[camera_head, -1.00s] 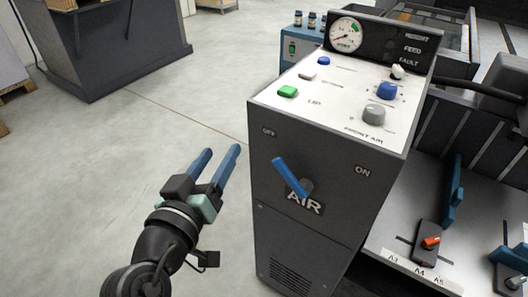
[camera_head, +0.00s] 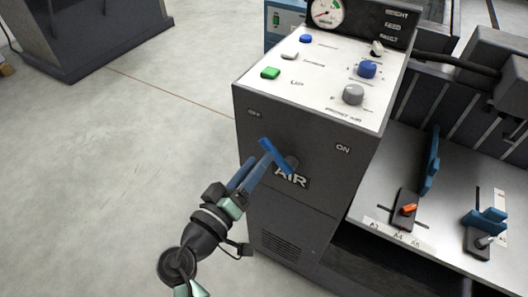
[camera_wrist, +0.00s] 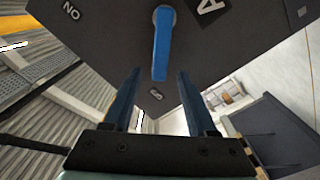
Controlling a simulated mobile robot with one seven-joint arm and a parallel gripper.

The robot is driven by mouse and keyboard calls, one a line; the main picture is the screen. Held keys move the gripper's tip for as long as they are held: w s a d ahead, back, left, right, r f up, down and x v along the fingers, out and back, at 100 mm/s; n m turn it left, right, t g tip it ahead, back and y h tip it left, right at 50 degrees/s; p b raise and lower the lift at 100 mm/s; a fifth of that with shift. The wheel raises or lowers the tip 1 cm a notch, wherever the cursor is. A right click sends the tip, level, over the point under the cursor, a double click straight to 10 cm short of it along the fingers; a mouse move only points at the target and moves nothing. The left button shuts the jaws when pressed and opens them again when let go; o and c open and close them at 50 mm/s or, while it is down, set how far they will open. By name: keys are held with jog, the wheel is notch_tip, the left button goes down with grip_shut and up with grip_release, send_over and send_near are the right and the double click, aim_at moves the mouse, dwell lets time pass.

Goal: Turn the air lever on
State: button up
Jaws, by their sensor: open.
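The blue air lever (camera_head: 275,156) is on the dark front of the control cabinet, above the AIR label (camera_head: 291,179). It tilts up and left from its pivot, toward the OFF mark (camera_head: 254,113); the ON mark (camera_head: 343,149) is to the right. In the wrist view the lever (camera_wrist: 161,45) points down toward the gap between my fingers. My gripper (camera_head: 257,163) is open at the lever's lower left, its blue fingers close to it. In the wrist view my gripper (camera_wrist: 158,72) has one finger on each side of the lever's line. Contact is unclear.
A side bench (camera_head: 375,197) with an orange-handled slider is at right.

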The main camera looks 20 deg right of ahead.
aim_at(267, 149)
jog(key=shift+x, duration=1.9)
grip_shut()
